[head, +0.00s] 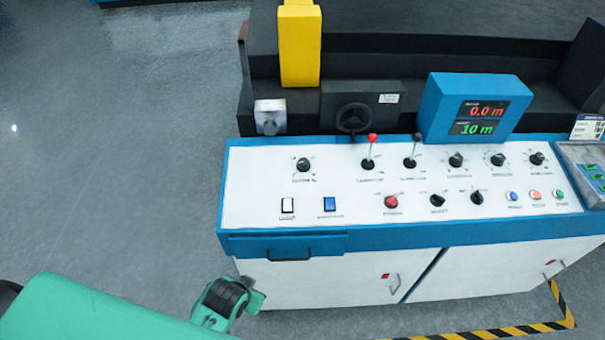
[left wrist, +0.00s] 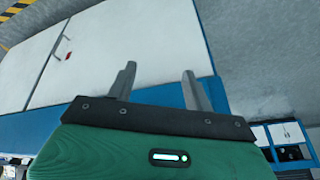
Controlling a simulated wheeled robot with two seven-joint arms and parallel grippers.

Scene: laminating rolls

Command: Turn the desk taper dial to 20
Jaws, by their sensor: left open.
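The control desk (head: 260,200) has a white sloping panel with several black dials. One dial (head: 303,165) stands alone at the upper left, with a label that seems to end in a percent sign. Three similar dials (head: 456,160) (head: 498,160) (head: 537,158) sit at the upper right. The labels and scale numbers are too small to read, so the taper dial and its setting are uncertain. My left arm's wrist (head: 228,298) is low, in front of the desk's left end. In the left wrist view my left gripper (left wrist: 158,78) has its fingers apart and empty. My right gripper is out of view.
Two levers (head: 370,152) (head: 412,152), a red button (head: 391,202) and rocker switches (head: 288,205) share the panel. A blue display (head: 475,108) reads 0.0 m and 10 m. A drawer handle (head: 290,255) protrudes in front. Floor at left is clear.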

